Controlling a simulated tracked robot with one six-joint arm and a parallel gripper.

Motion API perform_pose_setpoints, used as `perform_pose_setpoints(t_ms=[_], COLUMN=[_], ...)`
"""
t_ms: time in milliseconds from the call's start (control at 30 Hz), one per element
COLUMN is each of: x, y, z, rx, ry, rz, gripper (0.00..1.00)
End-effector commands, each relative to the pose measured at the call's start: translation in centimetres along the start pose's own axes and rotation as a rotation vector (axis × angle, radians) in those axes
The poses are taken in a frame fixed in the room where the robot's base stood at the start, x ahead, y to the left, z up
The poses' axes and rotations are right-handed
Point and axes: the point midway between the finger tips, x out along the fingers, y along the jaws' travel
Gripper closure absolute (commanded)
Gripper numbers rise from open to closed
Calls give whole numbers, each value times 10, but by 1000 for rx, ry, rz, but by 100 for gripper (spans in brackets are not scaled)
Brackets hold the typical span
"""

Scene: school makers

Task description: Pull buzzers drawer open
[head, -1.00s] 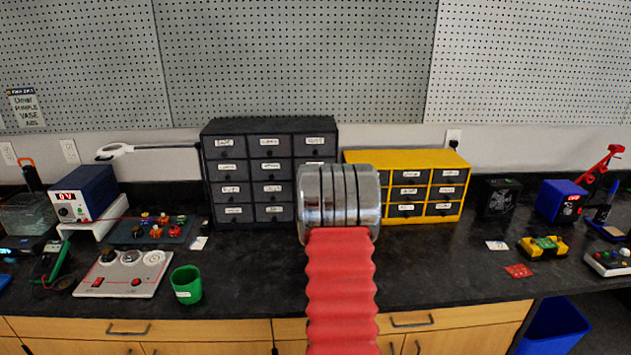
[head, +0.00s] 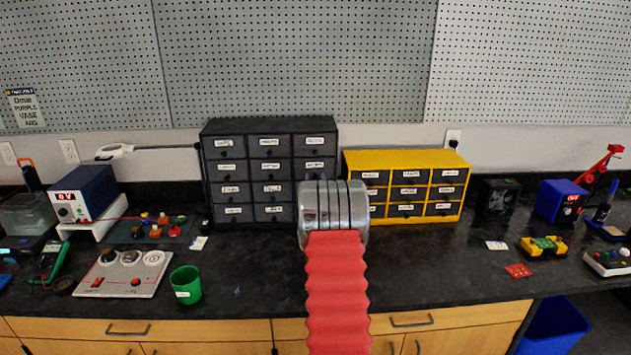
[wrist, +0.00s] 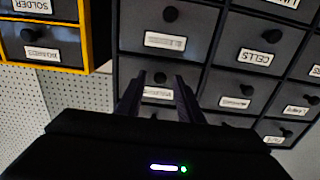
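The black drawer cabinet (head: 227,185) stands on the counter with rows of labelled, round-knobbed drawers, all looking shut. I cannot make out which label reads buzzers. In the wrist view, the black cabinet's drawers (wrist: 128,37) appear upside down. One label there reads CELLS (wrist: 255,57). My gripper (wrist: 160,80) is open, its two dark fingers apart and pointing at the drawer fronts. A knob and a white label (wrist: 157,93) show between the fingers; I see no contact. In the head view my arm's silver joint hides the gripper and the cabinet's lower right corner.
A yellow drawer cabinet (head: 405,160) stands just right of the black one; its edge also shows in the wrist view (wrist: 83,40). A green cup (head: 186,285) and a grey-white board (head: 125,272) are at the left. The counter front is mostly clear.

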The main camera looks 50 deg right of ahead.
Motion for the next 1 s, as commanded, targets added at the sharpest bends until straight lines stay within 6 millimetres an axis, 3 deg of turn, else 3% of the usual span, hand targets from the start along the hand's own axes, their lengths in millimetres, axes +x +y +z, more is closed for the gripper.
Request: perform_pose_setpoints(t_ms=[167,667,1000], x=[0,0,0], y=[0,-1,-1], z=[0,0,0], rx=[0,0,0], ry=[0,0,-1], rz=[0,-1,-1], gripper=[66,100,100])
